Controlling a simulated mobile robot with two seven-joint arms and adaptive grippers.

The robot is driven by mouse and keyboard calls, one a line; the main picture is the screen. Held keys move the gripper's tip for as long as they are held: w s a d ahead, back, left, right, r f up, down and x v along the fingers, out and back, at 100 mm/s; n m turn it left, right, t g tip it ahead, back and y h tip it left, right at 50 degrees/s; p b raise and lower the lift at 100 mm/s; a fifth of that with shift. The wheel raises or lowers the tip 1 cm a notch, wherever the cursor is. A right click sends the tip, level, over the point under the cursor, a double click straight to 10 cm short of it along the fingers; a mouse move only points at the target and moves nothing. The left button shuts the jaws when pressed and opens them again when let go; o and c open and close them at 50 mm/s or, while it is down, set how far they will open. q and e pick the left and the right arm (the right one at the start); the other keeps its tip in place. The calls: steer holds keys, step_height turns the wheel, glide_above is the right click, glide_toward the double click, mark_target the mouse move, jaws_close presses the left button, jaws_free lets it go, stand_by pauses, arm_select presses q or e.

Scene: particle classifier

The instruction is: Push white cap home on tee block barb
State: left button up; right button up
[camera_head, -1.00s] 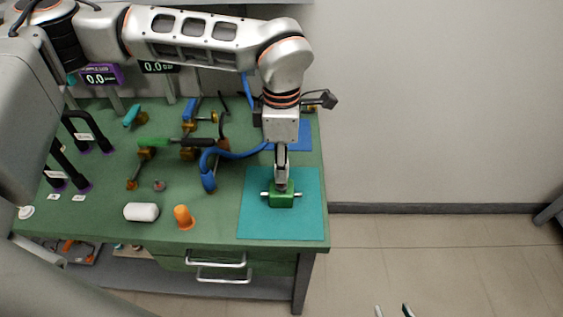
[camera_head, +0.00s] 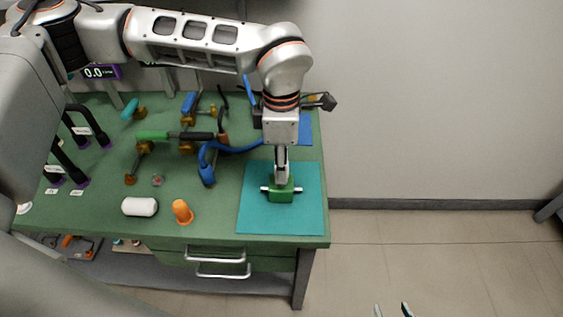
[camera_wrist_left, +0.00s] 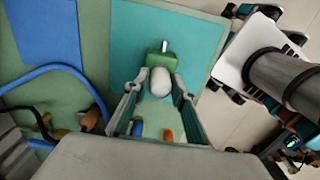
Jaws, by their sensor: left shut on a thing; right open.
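The green tee block (camera_head: 281,194) stands on the teal mat (camera_head: 260,218), with a pale barb (camera_head: 298,189) out at each side. In the left wrist view the tee block (camera_wrist_left: 159,61) shows one barb beyond it. My left gripper (camera_head: 281,180) points down just above the block. In the left wrist view its fingers (camera_wrist_left: 158,90) hold the rounded white cap (camera_wrist_left: 161,81) between them. The cap overlaps the near side of the block. How far it sits on a barb is hidden. My right gripper (camera_head: 392,308) is open and empty at the bottom edge, only its tips showing.
A white cylinder (camera_head: 139,207) and an orange cone-like piece (camera_head: 182,212) lie on the green bench (camera_head: 110,222). A blue hose (camera_head: 236,152) and valves lie left of the mat. A blue mat (camera_head: 305,130) lies behind. The teal mat around the block is clear.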

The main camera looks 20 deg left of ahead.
arm_select(q)
steer(key=shift+f, duration=0.55)
arm_select(e)
steer(key=shift+s+f, duration=0.1)
steer(key=shift+f, duration=0.2)
arm_select(q)
steer(key=o, duration=1.1)
steer(key=shift+c, duration=0.2)
steer(key=shift+r, duration=0.1)
step_height(320, 180, up, 12)
steer(key=shift+r, duration=0.1)
arm_select(e)
steer(key=shift+r, duration=0.15)
